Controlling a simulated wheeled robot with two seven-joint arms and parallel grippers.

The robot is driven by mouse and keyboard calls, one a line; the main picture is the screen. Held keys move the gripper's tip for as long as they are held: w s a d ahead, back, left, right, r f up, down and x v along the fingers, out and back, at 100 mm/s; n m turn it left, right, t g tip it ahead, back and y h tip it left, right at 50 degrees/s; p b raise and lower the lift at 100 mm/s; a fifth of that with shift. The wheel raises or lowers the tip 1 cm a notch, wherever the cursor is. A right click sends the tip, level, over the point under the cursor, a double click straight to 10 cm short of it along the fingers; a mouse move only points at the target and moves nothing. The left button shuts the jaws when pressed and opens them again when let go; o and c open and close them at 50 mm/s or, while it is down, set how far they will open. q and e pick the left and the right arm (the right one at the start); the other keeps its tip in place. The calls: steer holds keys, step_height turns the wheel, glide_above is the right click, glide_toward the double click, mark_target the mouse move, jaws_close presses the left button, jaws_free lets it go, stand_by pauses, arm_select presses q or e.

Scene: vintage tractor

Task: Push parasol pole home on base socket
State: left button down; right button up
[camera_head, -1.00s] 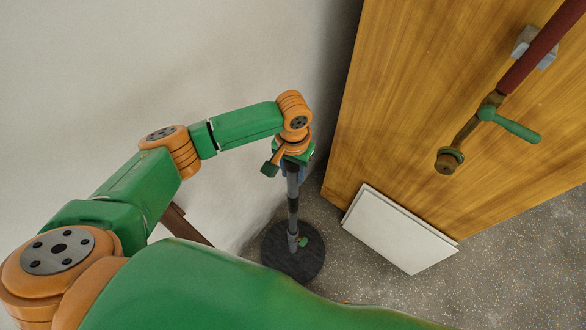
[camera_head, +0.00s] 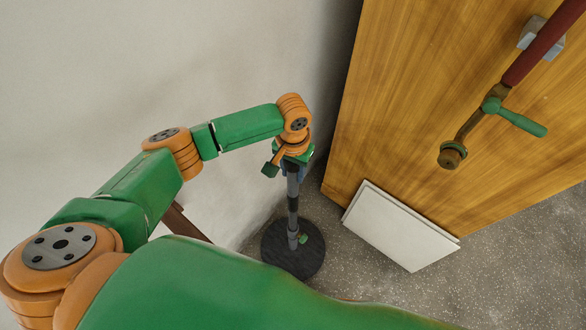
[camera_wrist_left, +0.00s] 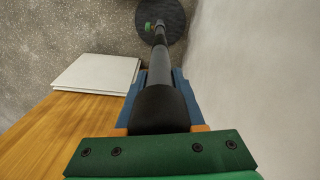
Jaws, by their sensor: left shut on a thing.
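The parasol pole (camera_head: 292,190) is a dark grey tube standing upright, or nearly so, over the base (camera_head: 275,260), a round black disc on the floor. The short socket (camera_head: 292,240) rises from the disc and has a green knob (camera_head: 303,239). The pole's lower end meets the socket; I cannot tell how deep it sits. My left gripper (camera_head: 289,170) is shut on the pole near its top. In the left wrist view the blue fingers (camera_wrist_left: 160,88) flank the pole (camera_wrist_left: 158,65), which runs down to the base (camera_wrist_left: 172,17). My right gripper is out of view.
A pale wall (camera_head: 150,70) is on the left. Speckled floor is clear at lower right.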

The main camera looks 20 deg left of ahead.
arm_select(q)
steer(key=shift+f+b, duration=0.7)
steer(key=shift+f, duration=0.5)
steer(key=shift+c, duration=2.2)
jaws_free()
